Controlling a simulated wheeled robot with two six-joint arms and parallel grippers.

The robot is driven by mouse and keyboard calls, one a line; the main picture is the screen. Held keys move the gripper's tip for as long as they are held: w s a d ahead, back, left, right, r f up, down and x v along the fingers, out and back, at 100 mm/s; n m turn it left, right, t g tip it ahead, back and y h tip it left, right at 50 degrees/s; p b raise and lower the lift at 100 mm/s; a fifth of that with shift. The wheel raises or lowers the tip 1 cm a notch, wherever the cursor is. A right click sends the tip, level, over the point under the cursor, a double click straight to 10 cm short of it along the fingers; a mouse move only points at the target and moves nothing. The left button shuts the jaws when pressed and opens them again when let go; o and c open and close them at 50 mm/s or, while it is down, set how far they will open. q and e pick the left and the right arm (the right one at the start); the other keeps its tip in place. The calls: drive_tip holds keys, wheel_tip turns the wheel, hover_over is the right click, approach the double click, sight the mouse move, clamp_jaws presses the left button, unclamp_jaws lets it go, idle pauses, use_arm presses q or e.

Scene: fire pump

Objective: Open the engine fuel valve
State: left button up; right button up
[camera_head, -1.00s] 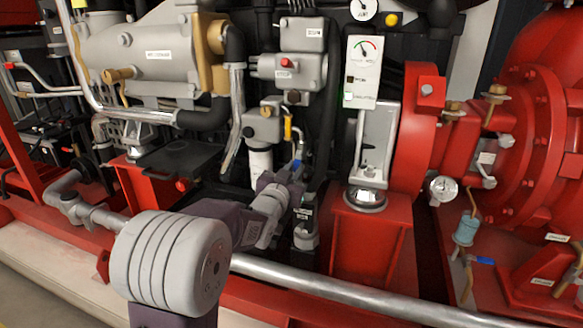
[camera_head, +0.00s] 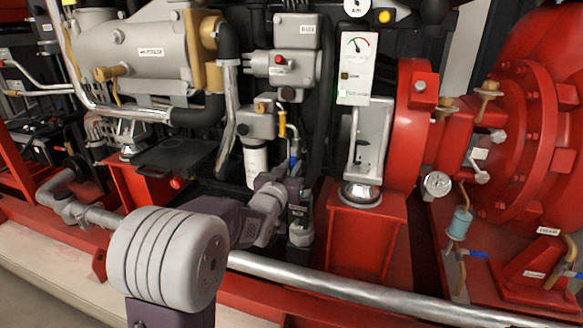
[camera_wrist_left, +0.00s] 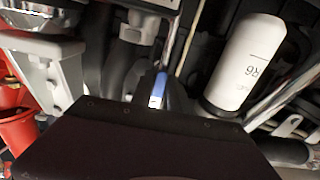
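A small blue handle (camera_head: 293,160) sits on a thin pipe right of the white filter (camera_head: 257,166). A yellow handle (camera_head: 282,124) is just above it. I cannot read a label that says which is the engine fuel valve. My left gripper (camera_head: 293,191) is just below the blue handle; I cannot tell if they touch. In the left wrist view the blue handle (camera_wrist_left: 158,88) is at the edge of the dark gripper body, with the filter (camera_wrist_left: 248,62) to its right. The fingers are hidden, and their opening does not show. My right gripper is not in view.
A grey box with a red button (camera_head: 281,60) is above the handles. A red pedestal (camera_head: 366,240) and a gauge panel (camera_head: 356,68) stand to the right. A dark tray (camera_head: 176,155) is to the left. A silver pipe (camera_head: 350,294) runs along the front.

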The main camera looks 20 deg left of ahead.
use_arm(q)
drive_tip(key=shift+o, duration=0.9)
drive_tip(key=shift+s+r, duration=0.1)
drive_tip(key=shift+s, duration=0.1)
drive_tip(key=s+p, duration=0.2)
drive_tip(key=s, duration=0.6)
drive_tip(key=shift+s+d+p, duration=0.25)
drive_tip(key=shift+s+p, duration=0.1)
drive_tip(key=shift+p, duration=0.05)
